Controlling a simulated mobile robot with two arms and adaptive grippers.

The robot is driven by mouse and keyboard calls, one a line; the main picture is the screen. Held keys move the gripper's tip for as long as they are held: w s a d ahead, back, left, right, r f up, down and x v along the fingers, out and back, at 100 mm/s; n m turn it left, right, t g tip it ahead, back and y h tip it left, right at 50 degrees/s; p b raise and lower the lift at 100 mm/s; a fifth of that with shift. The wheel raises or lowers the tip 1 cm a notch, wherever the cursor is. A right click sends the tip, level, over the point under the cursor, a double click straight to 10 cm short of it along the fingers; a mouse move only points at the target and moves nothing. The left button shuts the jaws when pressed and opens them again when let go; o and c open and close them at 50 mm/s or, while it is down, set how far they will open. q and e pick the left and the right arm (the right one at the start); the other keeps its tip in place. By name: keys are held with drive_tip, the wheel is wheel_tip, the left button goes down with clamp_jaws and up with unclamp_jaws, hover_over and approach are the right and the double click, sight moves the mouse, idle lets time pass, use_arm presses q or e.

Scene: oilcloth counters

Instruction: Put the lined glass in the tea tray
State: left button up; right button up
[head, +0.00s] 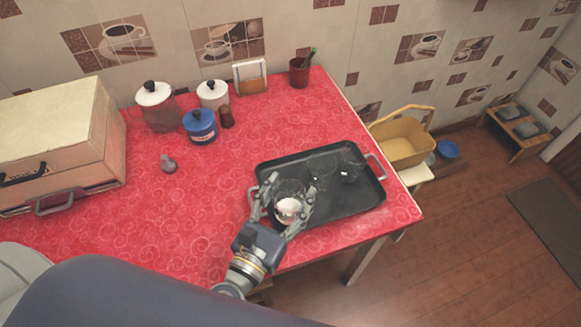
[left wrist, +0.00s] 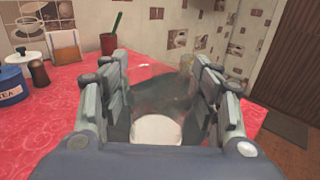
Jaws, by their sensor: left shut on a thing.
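My left gripper (head: 287,192) is shut on a clear glass, the lined glass (head: 288,209), over the front left part of the black tea tray (head: 345,208). A whitish round patch shows at the glass; its lines cannot be made out. In the left wrist view the glass (left wrist: 157,130) is between the two fingers, with the dark tray behind it. I cannot tell whether its base touches the tray. My right gripper is not in view.
Other clear glassware (head: 348,172) stands on the tray's back part. The red counter (head: 215,190) is mostly clear left of the tray. Canisters (head: 200,126) and a red cup (head: 299,72) stand at the back. A bread box (head: 60,140) is at the left.

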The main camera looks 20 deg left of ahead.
use_arm(q)
drive_tip(key=w+a+f, duration=0.3)
drive_tip(key=w+f, duration=0.1)
drive_tip(key=w, duration=0.3)
drive_tip(key=shift+w+b, duration=0.3)
drive_tip(key=shift+b, duration=0.15)
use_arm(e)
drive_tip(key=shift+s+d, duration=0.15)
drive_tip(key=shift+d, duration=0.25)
use_arm(q)
drive_tip(key=shift+f, duration=0.15)
drive_tip(key=shift+f, duration=0.15)
drive_tip(key=o, duration=1.6)
drive_tip(key=shift+c, duration=0.2)
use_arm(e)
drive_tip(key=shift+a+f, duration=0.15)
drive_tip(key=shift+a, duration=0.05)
